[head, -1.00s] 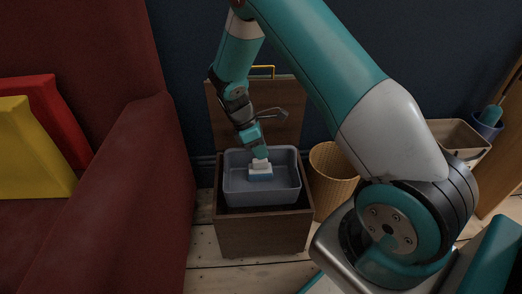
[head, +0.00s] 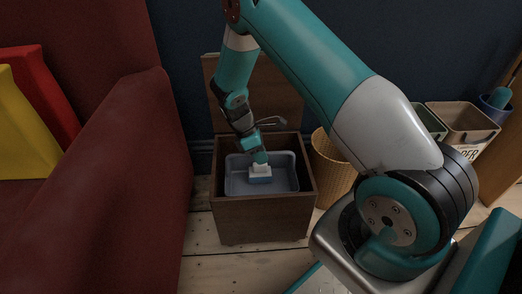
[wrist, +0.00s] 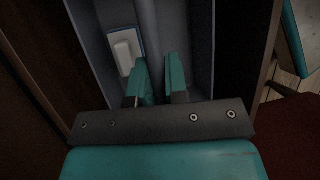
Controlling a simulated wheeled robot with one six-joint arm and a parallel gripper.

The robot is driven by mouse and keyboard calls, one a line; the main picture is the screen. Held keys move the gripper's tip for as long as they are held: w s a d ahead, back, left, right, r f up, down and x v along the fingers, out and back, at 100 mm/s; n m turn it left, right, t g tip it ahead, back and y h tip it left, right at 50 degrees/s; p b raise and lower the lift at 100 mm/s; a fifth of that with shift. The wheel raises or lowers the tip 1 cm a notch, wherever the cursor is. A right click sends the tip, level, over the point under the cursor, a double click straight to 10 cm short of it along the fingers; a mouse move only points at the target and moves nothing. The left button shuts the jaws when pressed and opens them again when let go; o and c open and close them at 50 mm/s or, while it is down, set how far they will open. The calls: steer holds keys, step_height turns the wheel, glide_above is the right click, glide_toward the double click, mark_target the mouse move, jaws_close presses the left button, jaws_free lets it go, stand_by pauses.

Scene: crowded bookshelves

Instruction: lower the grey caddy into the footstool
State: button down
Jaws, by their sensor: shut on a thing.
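The grey caddy (head: 234,187) is an open tray inside the brown wooden footstool (head: 262,223), its rim now below the footstool's top edge. A white-and-blue block (head: 260,174) lies in the caddy and also shows in the wrist view (wrist: 124,50). My gripper (head: 261,158) points down into the caddy. In the wrist view its teal fingers (wrist: 160,82) close on a thin grey upright part of the caddy (wrist: 148,28). The footstool's lid (head: 283,95) stands open behind. Whether the caddy touches the footstool's floor is hidden.
A red sofa (head: 130,160) is close on the left, with yellow (head: 22,130) and red cushions (head: 48,95). A wicker basket (head: 330,170) stands right beside the footstool. A lettered bin (head: 462,125) is farther right. Bare floorboards (head: 245,265) lie in front.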

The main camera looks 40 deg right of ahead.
steer(key=shift+f+b, duration=2.4)
steer(key=shift+f, duration=3.35)
steer(key=c, duration=1.1)
jaws_free()
steer(key=shift+o, duration=0.2)
step_height(320, 180, up, 20)
steer(key=p, duration=1.8)
steer(key=shift+r+p, duration=0.15)
steer(key=shift+p, duration=0.2)
